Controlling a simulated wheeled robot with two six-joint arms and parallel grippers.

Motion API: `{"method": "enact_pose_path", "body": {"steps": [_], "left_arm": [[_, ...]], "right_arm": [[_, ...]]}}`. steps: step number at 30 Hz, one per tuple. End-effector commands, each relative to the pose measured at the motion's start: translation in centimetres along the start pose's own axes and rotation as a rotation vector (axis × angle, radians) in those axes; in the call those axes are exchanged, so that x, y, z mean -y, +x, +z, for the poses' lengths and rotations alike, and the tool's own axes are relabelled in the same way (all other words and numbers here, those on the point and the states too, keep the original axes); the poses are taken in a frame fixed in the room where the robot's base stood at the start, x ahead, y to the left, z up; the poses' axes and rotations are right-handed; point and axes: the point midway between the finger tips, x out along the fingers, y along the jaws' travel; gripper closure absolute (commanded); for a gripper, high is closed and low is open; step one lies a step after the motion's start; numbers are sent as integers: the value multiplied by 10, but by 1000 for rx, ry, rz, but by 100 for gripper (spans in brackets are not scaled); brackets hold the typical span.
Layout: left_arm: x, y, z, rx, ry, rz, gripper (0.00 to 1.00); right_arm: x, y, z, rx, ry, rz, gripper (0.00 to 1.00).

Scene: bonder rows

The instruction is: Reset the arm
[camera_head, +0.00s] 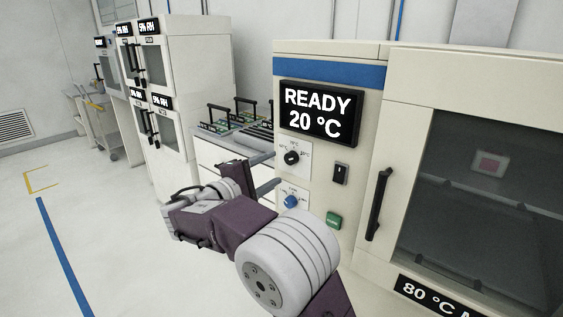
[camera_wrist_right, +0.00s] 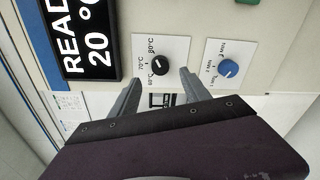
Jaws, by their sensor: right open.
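My right gripper (camera_head: 274,170) is open and empty in front of the oven's control panel. Its two grey fingers point at the panel, and in the right wrist view (camera_wrist_right: 160,77) they stand apart with nothing between them. The black temperature knob (camera_head: 291,158) and the blue timer knob (camera_head: 291,201) are just beyond the fingertips. In the wrist view the black knob (camera_wrist_right: 156,67) and blue knob (camera_wrist_right: 228,68) both show clear of the fingers. Whether a fingertip touches the panel, I cannot tell. My left gripper is out of view.
The oven display (camera_head: 319,113) reads READY 20 °C. A black switch (camera_head: 340,173), green button (camera_head: 334,220) and door handle (camera_head: 378,204) are nearby; the glass door looks shut. A counter with handled trays (camera_head: 232,120) and cabinets (camera_head: 185,90) stand left. Floor at left is clear.

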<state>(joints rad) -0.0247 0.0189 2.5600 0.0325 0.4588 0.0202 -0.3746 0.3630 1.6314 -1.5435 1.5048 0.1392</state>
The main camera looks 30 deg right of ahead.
Motion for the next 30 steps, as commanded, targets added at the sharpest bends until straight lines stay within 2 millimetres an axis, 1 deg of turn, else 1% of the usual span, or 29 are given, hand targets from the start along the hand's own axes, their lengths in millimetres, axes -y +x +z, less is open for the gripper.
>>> {"method": "enact_pose_path", "body": {"steps": [1, 3, 6, 18, 20, 22, 23, 24, 25, 26, 27, 29, 30], "left_arm": [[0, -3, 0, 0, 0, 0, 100], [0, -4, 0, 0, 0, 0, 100], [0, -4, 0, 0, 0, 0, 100], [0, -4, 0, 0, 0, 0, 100], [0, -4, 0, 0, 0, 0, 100], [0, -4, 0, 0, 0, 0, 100], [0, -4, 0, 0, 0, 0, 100], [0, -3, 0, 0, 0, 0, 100], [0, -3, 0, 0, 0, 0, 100], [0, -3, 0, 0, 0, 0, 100], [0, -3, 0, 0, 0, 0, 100], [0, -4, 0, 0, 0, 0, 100], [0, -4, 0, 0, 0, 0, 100]], "right_arm": [[-2, -9, 0, -3, 0, 1, 45], [-1, -16, 0, -2, 0, 0, 45], [0, -21, 0, 1, 0, -1, 45], [0, -21, 0, 1, 0, -1, 45], [1, -17, 3, 13, 2, -4, 45], [-5, -1, 21, 56, 29, -16, 45], [-4, 10, 36, 86, 34, -25, 45], [11, 22, 58, 131, 20, -73, 45], [32, 30, 72, 155, 4, -139, 45], [57, 34, 83, 165, -10, -220, 45], [94, 36, 96, 167, -24, -340, 45], [149, 28, 110, 159, -28, -522, 45], [183, 18, 117, 150, -17, -642, 45]]}}
